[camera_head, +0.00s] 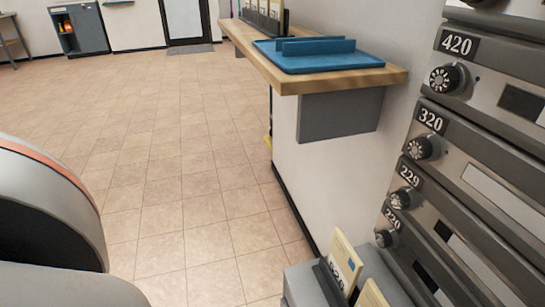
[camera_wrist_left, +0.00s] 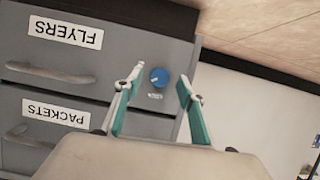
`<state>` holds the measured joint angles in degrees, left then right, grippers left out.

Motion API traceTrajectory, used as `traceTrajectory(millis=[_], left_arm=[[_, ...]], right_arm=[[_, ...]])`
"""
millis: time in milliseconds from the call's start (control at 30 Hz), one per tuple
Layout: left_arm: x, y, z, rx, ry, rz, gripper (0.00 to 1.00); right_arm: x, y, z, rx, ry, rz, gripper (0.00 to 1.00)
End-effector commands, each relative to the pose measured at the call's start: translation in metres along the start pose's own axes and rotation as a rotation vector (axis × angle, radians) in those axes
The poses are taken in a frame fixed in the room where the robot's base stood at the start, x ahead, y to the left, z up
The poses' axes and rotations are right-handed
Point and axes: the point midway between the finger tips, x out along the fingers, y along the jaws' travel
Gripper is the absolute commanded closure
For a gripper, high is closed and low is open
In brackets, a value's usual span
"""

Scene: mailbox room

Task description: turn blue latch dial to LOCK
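The blue latch dial (camera_wrist_left: 159,77) shows in the left wrist view on a grey drawer cabinet front, with a small white label (camera_wrist_left: 155,97) next to it that I can barely read. The view is upside down. My left gripper (camera_wrist_left: 158,78) is open, and in the picture its two teal-sided fingers stand on either side of the dial. I cannot tell how far the fingertips are from the cabinet, and no contact shows. The dial's pointer is too small to read. Neither gripper is visible in the head view, and my right gripper is in no view.
The drawers read FLYERS (camera_wrist_left: 65,32) and PACKETS (camera_wrist_left: 56,112), with pull handles. In the head view, numbered mailboxes with black dials (camera_head: 447,78) line the right. A wooden shelf (camera_head: 340,78) with a blue tray (camera_head: 315,62) juts from the wall. The tiled floor (camera_head: 170,130) is clear.

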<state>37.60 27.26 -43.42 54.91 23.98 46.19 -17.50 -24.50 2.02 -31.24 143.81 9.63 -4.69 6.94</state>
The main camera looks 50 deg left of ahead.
Motion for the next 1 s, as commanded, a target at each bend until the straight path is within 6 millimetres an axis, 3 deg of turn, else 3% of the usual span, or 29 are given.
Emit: traceTrajectory(millis=[300, 500, 700, 1000], left_arm=[[-0.065, 0.000, 0.001, 0.000, -0.004, 0.001, 0.60], [-0.093, 0.000, 0.000, 0.001, 0.000, 0.000, 0.60], [-0.103, 0.000, -0.001, 0.002, 0.000, 0.000, 0.60], [-0.103, 0.000, -0.001, 0.005, 0.002, -0.002, 0.60]], right_arm=[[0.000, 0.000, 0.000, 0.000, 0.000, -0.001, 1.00], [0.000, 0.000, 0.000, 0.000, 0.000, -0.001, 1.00], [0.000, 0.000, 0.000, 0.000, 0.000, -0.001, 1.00], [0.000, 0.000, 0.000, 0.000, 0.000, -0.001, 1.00]])
